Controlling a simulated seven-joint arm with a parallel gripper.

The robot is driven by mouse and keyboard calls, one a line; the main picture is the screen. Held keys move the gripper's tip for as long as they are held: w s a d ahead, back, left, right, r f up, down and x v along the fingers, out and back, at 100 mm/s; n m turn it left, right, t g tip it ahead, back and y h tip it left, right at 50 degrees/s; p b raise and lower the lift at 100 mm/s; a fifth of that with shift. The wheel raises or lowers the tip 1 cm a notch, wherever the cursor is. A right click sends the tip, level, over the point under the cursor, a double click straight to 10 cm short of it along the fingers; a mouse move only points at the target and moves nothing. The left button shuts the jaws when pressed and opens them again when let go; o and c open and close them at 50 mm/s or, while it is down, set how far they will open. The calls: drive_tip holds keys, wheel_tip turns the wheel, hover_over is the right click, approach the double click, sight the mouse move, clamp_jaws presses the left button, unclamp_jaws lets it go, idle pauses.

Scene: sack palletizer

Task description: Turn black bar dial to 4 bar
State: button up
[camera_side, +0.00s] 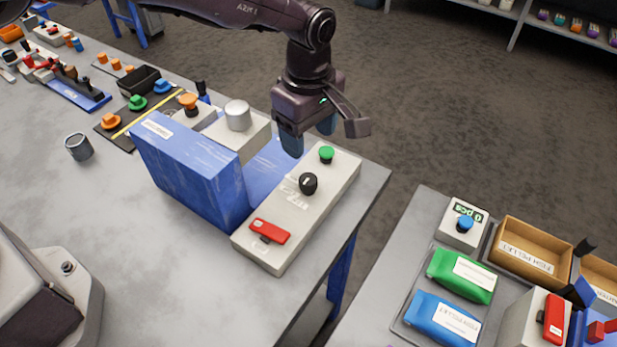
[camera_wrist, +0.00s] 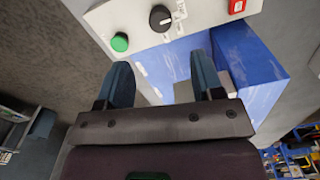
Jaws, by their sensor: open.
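The black bar dial (camera_side: 308,183) is a round black knob with a white pointer mark, on the top face of a pale control box (camera_side: 273,207). In the wrist view the dial (camera_wrist: 160,18) is at the top, beyond my fingertips, with white markings beside it that are too small to read. A green button (camera_side: 326,154) and a red switch (camera_side: 270,231) sit on the same box on either side of the dial. My gripper (camera_side: 312,140) is open and empty, above the green-button end of the box. Its two fingers (camera_wrist: 162,72) are apart, and neither touches the dial.
A tall blue block (camera_side: 190,172) stands beside the control box. A pale box with a grey knob (camera_side: 238,115) is behind it. A grey cup (camera_side: 78,147) stands on the left of the table. A second table (camera_side: 412,215) holds green and blue packets.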

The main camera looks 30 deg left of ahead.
sight(308, 179)
wheel_tip(308, 179, down, 11)
drive_tip(key=shift+f, duration=0.15)
drive_tip(key=shift+c, duration=0.4)
drive_tip(key=c, duration=0.8)
drive_tip(key=shift+c, duration=0.2)
drive_tip(key=shift+m, duration=0.3)
drive_tip(key=m, duration=0.4)
drive_tip(key=shift+m, duration=2.6)
